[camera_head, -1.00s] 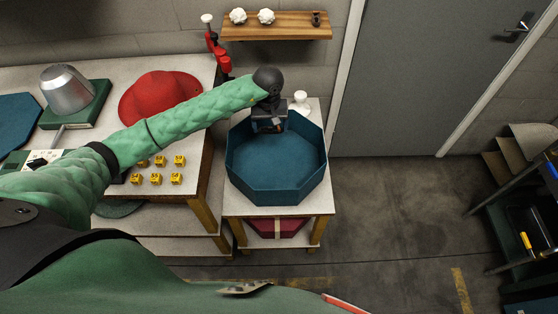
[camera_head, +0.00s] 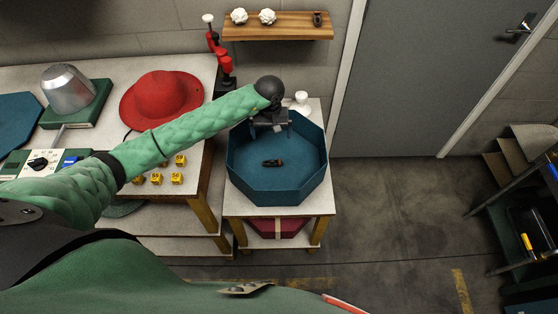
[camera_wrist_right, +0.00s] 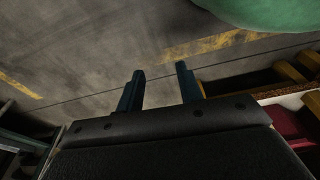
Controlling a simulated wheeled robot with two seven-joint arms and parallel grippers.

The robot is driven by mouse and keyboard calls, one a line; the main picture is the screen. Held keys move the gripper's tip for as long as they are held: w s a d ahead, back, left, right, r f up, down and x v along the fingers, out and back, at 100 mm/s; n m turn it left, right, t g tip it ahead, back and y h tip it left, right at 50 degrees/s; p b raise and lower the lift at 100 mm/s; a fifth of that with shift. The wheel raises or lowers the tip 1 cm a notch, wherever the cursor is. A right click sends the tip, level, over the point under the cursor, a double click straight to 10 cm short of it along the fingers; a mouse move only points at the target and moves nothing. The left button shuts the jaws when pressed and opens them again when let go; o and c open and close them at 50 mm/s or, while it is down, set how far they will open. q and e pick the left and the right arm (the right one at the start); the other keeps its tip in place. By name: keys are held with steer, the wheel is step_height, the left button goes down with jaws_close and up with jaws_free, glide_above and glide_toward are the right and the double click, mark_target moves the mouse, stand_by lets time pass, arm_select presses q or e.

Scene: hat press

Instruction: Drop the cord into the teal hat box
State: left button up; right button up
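The teal hat box (camera_head: 249,185) is an open octagonal box on a small white-topped table. The cord (camera_head: 273,163) shows as a small dark brown bundle inside the box, near the middle of its floor, apart from the gripper. My left gripper (camera_head: 271,132) is over the back rim of the box with nothing visible in it; its fingers look spread, pointing down. My right gripper (camera_wrist_right: 161,80) shows in the right wrist view with its two fingers apart and empty, above the concrete floor.
The workbench at left holds a red hat (camera_head: 161,97), a metal hat form (camera_head: 69,89) and several yellow blocks (camera_head: 156,179). A wooden shelf (camera_head: 278,27) hangs above the box. A white knob-like object (camera_head: 302,98) stands behind it.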

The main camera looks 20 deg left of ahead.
arm_select(q)
step_height(320, 180, up, 8)
steer(key=b, duration=0.3)
arm_select(e)
step_height(320, 180, up, 7)
steer(key=w+a, duration=0.2)
steer(key=a, duration=0.1)
steer(key=shift+w+g, duration=0.3)
steer(key=shift+w, duration=0.05)
arm_select(q)
steer(key=shift+f, duration=0.2)
arm_select(e)
steer(key=shift+f, duration=0.1)
